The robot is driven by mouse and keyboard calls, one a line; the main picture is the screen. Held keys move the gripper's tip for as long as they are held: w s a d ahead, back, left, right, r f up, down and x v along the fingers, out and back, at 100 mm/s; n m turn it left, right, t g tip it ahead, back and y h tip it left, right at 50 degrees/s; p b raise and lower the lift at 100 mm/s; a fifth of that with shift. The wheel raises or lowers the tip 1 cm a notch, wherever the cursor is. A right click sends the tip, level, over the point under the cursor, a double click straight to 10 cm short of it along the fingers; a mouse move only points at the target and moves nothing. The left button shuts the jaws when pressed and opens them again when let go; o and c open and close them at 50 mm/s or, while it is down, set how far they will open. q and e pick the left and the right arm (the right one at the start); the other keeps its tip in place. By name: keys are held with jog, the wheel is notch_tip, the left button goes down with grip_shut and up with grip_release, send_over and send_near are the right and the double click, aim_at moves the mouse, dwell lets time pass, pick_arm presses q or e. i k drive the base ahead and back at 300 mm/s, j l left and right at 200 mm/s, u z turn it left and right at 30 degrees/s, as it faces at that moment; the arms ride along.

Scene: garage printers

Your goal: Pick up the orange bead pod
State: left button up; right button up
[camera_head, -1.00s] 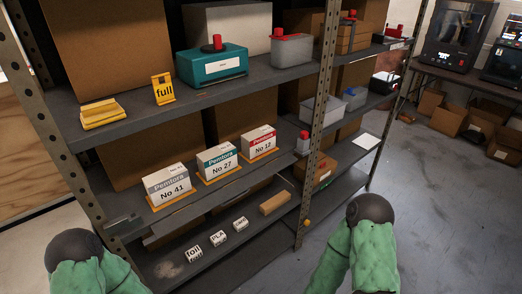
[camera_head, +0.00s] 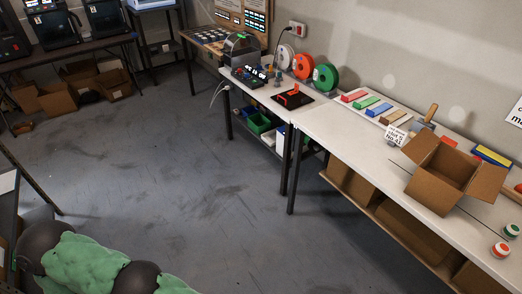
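Two small round white pods stand near the front edge of the white bench at the far right. One pod (camera_head: 500,249) has an orange-red top and looks like the orange bead pod. The other pod (camera_head: 511,231), just behind it, has a green top. Part of a red item (camera_head: 519,188) is cut off by the right picture edge, and I cannot tell what it is. Neither of my grippers is in the picture.
An open cardboard box (camera_head: 429,187) stands on the white bench (camera_head: 335,136) behind the pods. Coloured bars, a brush and filament spools (camera_head: 325,77) lie or stand farther back. Printers stand on a dark table (camera_head: 75,48) at the back left. The grey floor (camera_head: 190,150) is clear.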

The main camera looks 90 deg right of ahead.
aim_at(500, 250)
jog(key=z, duration=5.25)
